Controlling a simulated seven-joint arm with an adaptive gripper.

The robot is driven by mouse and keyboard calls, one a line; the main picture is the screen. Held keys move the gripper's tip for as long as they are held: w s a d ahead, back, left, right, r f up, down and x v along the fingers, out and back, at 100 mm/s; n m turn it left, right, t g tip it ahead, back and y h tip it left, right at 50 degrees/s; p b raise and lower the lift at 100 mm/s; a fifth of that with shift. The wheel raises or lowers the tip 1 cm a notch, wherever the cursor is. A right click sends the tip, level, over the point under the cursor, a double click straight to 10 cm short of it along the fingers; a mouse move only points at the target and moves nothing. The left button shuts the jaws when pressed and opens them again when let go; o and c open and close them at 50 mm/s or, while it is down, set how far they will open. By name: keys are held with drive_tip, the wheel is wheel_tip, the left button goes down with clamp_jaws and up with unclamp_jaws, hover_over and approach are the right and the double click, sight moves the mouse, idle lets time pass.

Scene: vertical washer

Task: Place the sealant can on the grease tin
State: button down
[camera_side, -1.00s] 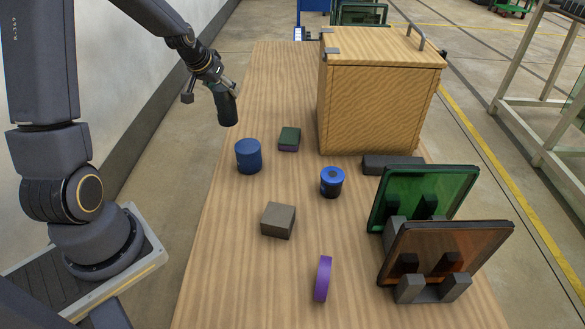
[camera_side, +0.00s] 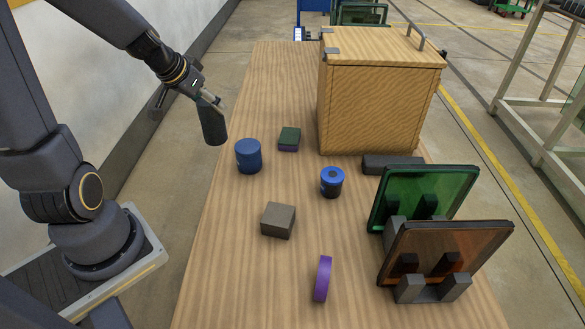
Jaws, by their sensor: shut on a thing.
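My gripper (camera_side: 209,99) is shut on the top of a dark grey cylinder, which looks like the sealant can (camera_side: 214,126). The can hangs in the air, slightly tilted, past the table's left edge in the picture. The short blue cylinder, which looks like the grease tin (camera_side: 248,157), stands upright on the table to the right of and below the can in the picture. The can and the tin are apart. The tin's top is bare.
A green-topped block (camera_side: 289,138) sits right of the tin. A blue-and-black cylinder (camera_side: 332,183), a grey block (camera_side: 278,221) and a purple ring (camera_side: 323,279) stand nearby. A wooden box (camera_side: 375,105) and panels in holders (camera_side: 445,255) take up the right side.

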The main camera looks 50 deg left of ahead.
drive_tip(key=s+d+r, duration=0.4)
drive_tip(key=r, duration=0.1)
drive_tip(key=w+a+f, duration=0.4)
drive_tip(key=w+f, duration=0.7)
drive_tip(key=w, duration=0.2)
drive_tip(key=shift+f, duration=0.4)
drive_tip(key=shift+f, duration=0.15)
drive_tip(key=shift+c, duration=1.3)
unclamp_jaws()
